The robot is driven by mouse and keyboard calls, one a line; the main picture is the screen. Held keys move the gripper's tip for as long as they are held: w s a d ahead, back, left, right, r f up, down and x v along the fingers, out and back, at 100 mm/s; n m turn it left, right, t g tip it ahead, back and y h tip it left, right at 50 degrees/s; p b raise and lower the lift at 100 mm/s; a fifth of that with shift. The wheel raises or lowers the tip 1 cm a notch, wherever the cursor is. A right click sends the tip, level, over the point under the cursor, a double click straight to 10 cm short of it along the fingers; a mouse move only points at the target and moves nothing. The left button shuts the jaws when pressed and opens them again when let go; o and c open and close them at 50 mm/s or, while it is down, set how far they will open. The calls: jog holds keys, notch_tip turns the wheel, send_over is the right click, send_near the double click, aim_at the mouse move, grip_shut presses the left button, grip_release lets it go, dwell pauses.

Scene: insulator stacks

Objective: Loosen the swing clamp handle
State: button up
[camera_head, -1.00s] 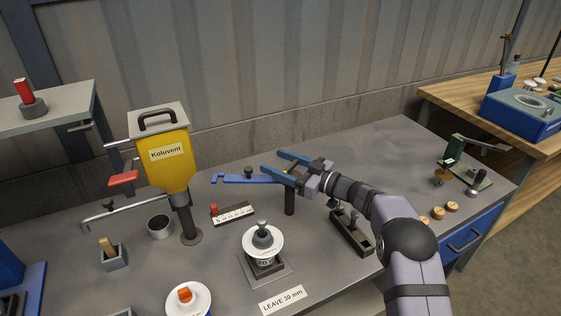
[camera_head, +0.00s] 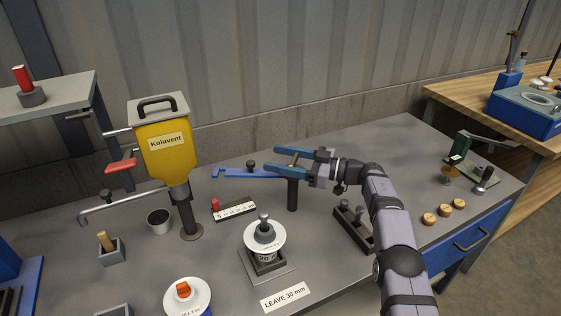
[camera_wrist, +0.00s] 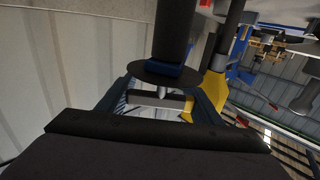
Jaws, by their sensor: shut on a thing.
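The swing clamp has a flat blue arm (camera_head: 240,173) on a dark upright post (camera_head: 292,195), with a black knob on the arm's left part. My gripper (camera_head: 277,158) reaches in from the right at the top of the post, its blue fingers pointing left. In the wrist view the pale grey crossbar of the clamp handle (camera_wrist: 155,100) lies between my fingers (camera_wrist: 160,92), below a dark disc and post. My gripper is shut on this handle. In the head view my fingers mostly hide the handle.
A yellow hopper (camera_head: 165,150) stands to the left on its dark column. A white disc stack (camera_head: 264,238) stands in front of the clamp.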

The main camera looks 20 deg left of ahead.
aim_at(296, 161)
jog(key=shift+r, duration=0.2)
dwell(0.3)
jog(key=o, duration=1.1)
jog(key=shift+c, duration=0.2)
jog(key=shift+f, duration=0.1)
jog(key=shift+d, duration=0.1)
jog(key=shift+w+d+b, duration=0.15)
jog(key=shift+d+b, duration=0.6)
jog(key=shift+d, duration=2.9)
